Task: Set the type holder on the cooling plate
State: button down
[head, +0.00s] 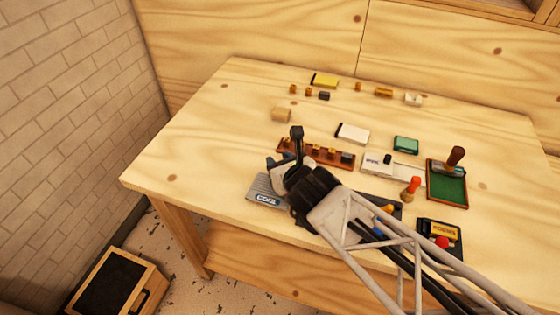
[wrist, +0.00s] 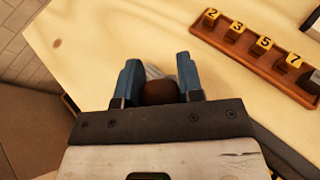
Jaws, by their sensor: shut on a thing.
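My gripper (wrist: 160,80) has its two blue fingers closed around a brown rounded handle (wrist: 159,93), seemingly the type holder's. The lower part of the held thing is hidden by the handle and the gripper. The cooling plate (head: 264,191) is a grey ribbed plate with a "COOL" label near the table's front left edge. In the head view my gripper (head: 277,162) is over the area just behind and beside this plate. In the wrist view a small grey patch shows between the fingers beyond the handle. I cannot tell whether the held thing touches the plate.
A brown rack (head: 330,157) with numbered type blocks stands close to my gripper. A green pad tray (head: 447,190) with a brown-handled tool (head: 455,157), a red-topped tool (head: 411,188) and a white box (head: 377,164) are to the right. The table's left side is clear.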

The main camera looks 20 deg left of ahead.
jog(key=shift+f, duration=0.1)
jog(key=c, duration=0.8)
grip_release()
jog(key=shift+o, duration=0.2)
jog(key=v, duration=1.2)
